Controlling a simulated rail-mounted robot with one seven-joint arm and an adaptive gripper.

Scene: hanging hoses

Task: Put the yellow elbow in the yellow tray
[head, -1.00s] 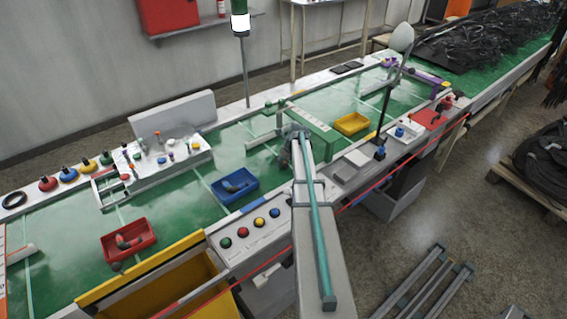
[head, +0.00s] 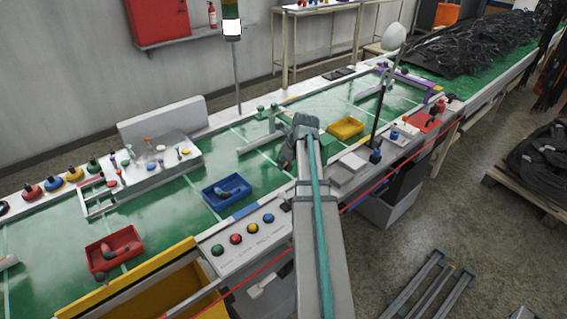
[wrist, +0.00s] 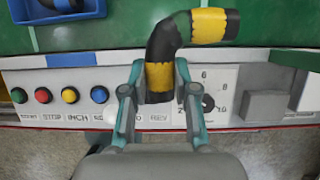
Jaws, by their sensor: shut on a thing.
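The yellow elbow (wrist: 162,74), a bent black hose piece with yellow bands at both ends, is in my gripper (wrist: 158,98) in the wrist view. The fingers are shut around its lower end, and its other end points right. In the head view my wrist (head: 304,128) hides most of the fingers, and the elbow cannot be made out clearly there. The yellow tray (head: 345,127) stands on the green belt to the right of my wrist. It looks empty and is outside the wrist view.
A blue tray (head: 226,191) and a red tray (head: 113,247), each with a dark elbow, stand on the belt to the left. A button panel (head: 243,235) lies along the near edge. A dark upright pole (head: 379,110) rises right of the yellow tray.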

